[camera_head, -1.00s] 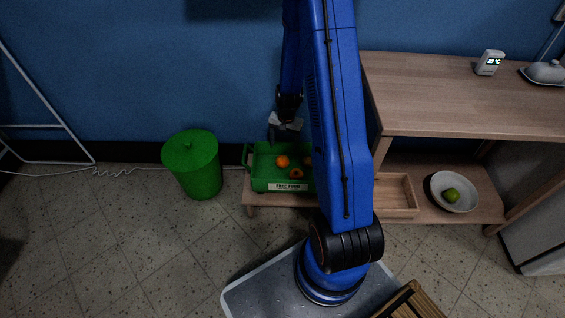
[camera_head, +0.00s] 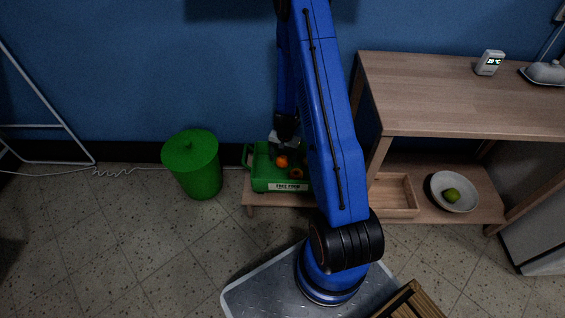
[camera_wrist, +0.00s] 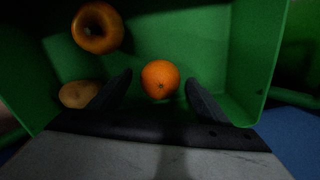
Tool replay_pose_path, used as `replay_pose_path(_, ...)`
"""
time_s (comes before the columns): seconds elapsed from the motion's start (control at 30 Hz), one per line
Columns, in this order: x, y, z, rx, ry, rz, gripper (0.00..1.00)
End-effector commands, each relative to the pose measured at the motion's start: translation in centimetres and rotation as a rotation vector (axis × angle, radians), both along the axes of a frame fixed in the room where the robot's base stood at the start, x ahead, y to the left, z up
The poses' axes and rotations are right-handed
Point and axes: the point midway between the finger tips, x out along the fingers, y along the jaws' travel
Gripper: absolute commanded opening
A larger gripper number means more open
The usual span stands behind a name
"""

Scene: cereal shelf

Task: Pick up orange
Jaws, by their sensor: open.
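An orange (camera_wrist: 160,79) lies in a green crate in the wrist view, between and just beyond the fingertips of my gripper (camera_wrist: 158,84). The gripper is open, with one dark finger on each side of the orange. The head view shows the orange (camera_head: 282,161) in the green crate (camera_head: 262,184), with my gripper (camera_head: 284,146) lowered over the crate's back part. I cannot tell whether a finger touches the orange. My arm hides the crate's right part in the head view.
In the crate are an orange-brown round fruit (camera_wrist: 97,27) and a yellowish potato-like item (camera_wrist: 78,94). A green bin (camera_head: 194,165) stands left of the crate. A wooden tray (camera_head: 394,195) and a bowl (camera_head: 466,198) with a green apple (camera_head: 451,195) stand to the right.

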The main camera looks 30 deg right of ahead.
Motion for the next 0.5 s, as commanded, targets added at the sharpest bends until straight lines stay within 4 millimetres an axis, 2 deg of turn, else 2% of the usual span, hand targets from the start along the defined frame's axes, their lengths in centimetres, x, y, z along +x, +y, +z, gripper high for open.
replay_pose_path(0.13,0.01,0.04,-0.78,0.0,0.001,0.0,0.7)
replay_pose_path(0.37,0.02,0.03,-0.84,-0.001,0.001,0.0,0.7)
replay_pose_path(0.5,0.02,0.03,-0.83,-0.001,0.001,0.0,0.39)
